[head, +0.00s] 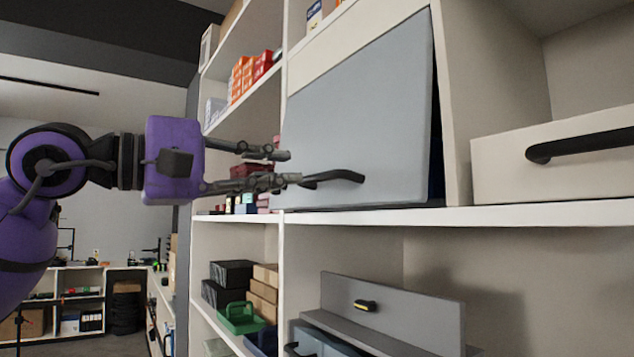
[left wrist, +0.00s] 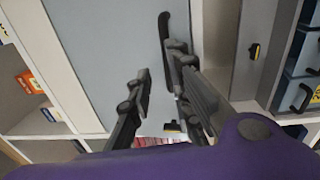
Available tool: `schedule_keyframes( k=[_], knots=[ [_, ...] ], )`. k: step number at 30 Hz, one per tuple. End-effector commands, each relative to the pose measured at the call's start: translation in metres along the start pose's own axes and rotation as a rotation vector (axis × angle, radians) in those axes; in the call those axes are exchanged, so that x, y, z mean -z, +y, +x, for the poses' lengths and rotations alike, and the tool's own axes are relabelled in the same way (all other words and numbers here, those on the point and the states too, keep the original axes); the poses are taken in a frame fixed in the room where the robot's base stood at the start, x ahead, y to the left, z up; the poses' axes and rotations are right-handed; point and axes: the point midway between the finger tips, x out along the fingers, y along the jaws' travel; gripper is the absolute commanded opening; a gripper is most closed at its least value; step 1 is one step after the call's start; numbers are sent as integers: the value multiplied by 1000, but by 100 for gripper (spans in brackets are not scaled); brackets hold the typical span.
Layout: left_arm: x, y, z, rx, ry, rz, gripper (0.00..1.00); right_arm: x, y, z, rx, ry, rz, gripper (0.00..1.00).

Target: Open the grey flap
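The grey flap (head: 360,110) is a flat panel in the shelf's middle bay. A dark gap along its right edge widens downward, so its lower part stands slightly out from the frame. A black bar handle (head: 338,177) sits near its lower edge; the flap (left wrist: 115,45) and handle (left wrist: 164,38) also show in the left wrist view. My left gripper (head: 286,168) is open, its fingers apart at the handle's left end. The lower fingertip overlaps that end in the head view; I cannot tell whether they touch. My right gripper is not in view.
A white drawer (head: 550,160) with a black handle is at the right. Below the shelf board (head: 480,215) stand a grey panel (head: 390,310) with a small yellow-black handle, dark boxes and a green basket (head: 241,318). Orange boxes (head: 250,72) sit on the upper left shelf.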

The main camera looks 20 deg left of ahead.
Motion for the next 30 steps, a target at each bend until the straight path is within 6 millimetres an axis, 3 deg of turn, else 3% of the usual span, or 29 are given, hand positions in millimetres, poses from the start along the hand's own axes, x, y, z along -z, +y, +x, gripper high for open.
schedule_keyframes(
  k=[7, 21, 30],
  knots=[
    [4, -4, 11, 26, 15, 73, 18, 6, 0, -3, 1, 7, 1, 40],
    [4, -6, 73, 25, 13, 69, 18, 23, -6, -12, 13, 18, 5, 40],
    [6, -9, 79, 28, 14, 67, 18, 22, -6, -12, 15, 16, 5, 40]
  ],
)
